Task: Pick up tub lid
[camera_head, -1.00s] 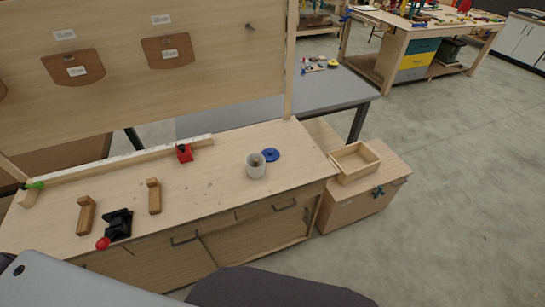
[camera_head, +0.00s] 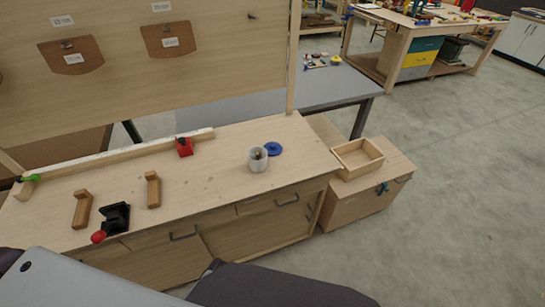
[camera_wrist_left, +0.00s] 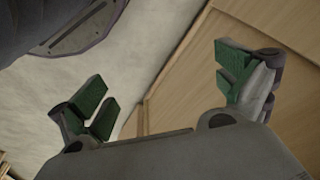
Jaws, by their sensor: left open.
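A blue round lid (camera_head: 273,149) lies flat on the wooden workbench (camera_head: 215,190), near its right end. A whitish tub (camera_head: 257,160) stands upright just left of and in front of the lid, with small things showing inside. My left gripper (camera_wrist_left: 165,85) shows in the left wrist view, its green-padded fingers spread wide with nothing between them. Behind it are bare floor and a wooden surface; the lid is not in that view. Neither gripper can be seen in the head view.
On the bench stand a red block (camera_head: 184,147), two wooden pieces (camera_head: 153,189) and a black device with a red knob (camera_head: 115,218). An open wooden box (camera_head: 358,157) sits on a low cabinet at the right. The bench's front middle is clear.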

